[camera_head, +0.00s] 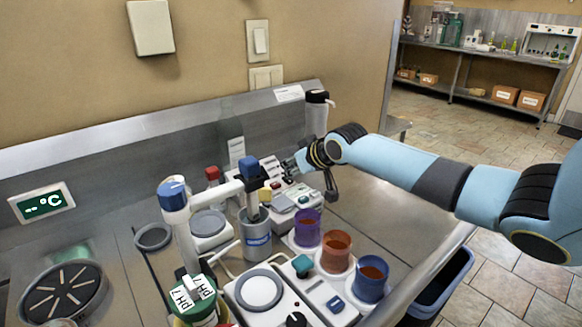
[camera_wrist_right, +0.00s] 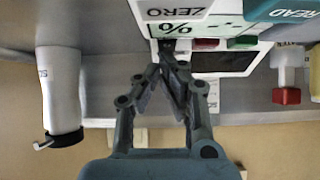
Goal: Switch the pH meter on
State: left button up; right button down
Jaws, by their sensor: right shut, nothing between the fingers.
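My right gripper (camera_head: 290,168) is shut and empty, in the head view at the back of the bench. It hangs over a pale instrument (camera_head: 283,201) with coloured buttons. In the right wrist view the closed fingertips (camera_wrist_right: 166,50) are in front of a panel marked "%" (camera_wrist_right: 176,29), close to its edge. I cannot tell whether they touch it. A dark display (camera_wrist_right: 222,61), a red button (camera_wrist_right: 206,43) and a green button (camera_wrist_right: 241,42) are right of the tips. No readable label tells which instrument is the pH meter. My left gripper is not in view.
A white and blue probe arm (camera_head: 212,198) reaches over a grey beaker (camera_head: 256,240). Purple (camera_head: 307,228), orange (camera_head: 336,252) and blue (camera_head: 370,280) cups line the right side. A pump bottle (camera_head: 316,117) stands behind the gripper. A stirrer (camera_head: 260,288) sits in front.

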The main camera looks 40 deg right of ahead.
jog(key=shift+w+a+f+g+p, duration=0.1)
jog(key=shift+w+g+p, duration=0.35)
jog(key=shift+g+p, duration=0.7)
jog(key=shift+f, duration=0.3)
jog(key=shift+s+f, duration=0.1)
